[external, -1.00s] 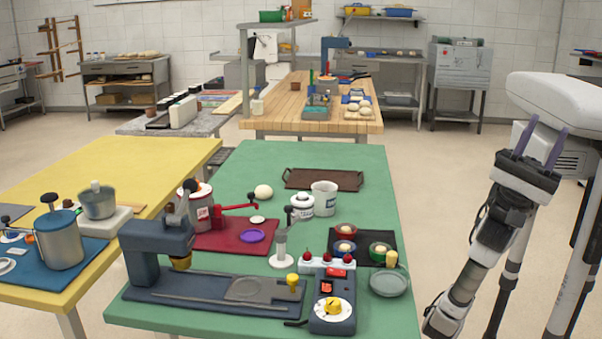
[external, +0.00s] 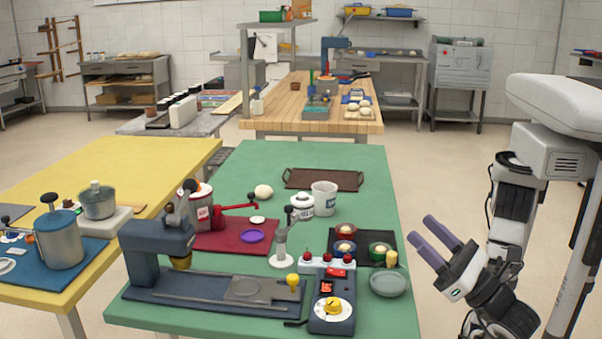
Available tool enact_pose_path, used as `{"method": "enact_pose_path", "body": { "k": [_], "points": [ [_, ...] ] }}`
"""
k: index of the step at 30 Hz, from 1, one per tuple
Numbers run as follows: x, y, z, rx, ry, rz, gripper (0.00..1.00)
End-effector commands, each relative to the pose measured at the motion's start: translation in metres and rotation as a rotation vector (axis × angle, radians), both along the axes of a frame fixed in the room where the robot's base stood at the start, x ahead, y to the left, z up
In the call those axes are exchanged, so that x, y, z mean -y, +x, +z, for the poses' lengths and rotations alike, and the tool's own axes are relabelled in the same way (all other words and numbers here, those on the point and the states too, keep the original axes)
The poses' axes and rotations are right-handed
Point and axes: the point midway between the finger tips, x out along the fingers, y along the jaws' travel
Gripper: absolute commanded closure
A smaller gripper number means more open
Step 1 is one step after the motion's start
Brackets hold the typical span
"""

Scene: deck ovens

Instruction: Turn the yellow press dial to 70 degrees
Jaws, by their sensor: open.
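The yellow press dial (external: 333,305) sits on a round white face on top of a dark blue control box (external: 331,326) at the front right of the green table (external: 190,321). The angle it points to is too small to read. A red display or switch shows on the box behind the dial. The blue press (external: 157,252) stands to the left of the box. My gripper (external: 442,234) is to the right of the table, beyond its edge. Its two purple-grey fingers are apart and empty, pointing up and left. It is well clear of the dial.
A strip with red knobs (external: 327,265) stands just behind the box. A grey-green plate (external: 389,283) and a dark tray with bowls (external: 340,236) lie near the right edge. A white stand (external: 282,260) is behind the press base. Open floor lies right of the table.

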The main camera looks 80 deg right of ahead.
Motion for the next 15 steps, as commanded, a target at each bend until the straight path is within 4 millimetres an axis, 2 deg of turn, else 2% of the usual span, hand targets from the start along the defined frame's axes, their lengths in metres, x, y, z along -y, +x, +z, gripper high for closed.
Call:
{"method": "enact_pose_path", "body": {
  "k": [1, 3, 6, 10, 15],
  "points": [
    [-0.014, 0.008, -0.033, -0.101, 0.06, 0.056, 0.5],
    [-0.028, 0.016, -0.076, -0.234, 0.143, 0.106, 0.5],
    [-0.042, 0.019, -0.124, -0.38, 0.222, 0.136, 0.5],
    [-0.05, 0.017, -0.155, -0.475, 0.271, 0.142, 0.5],
    [-0.045, 0.029, -0.159, -0.494, 0.281, 0.139, 0.5]
  ]
}}
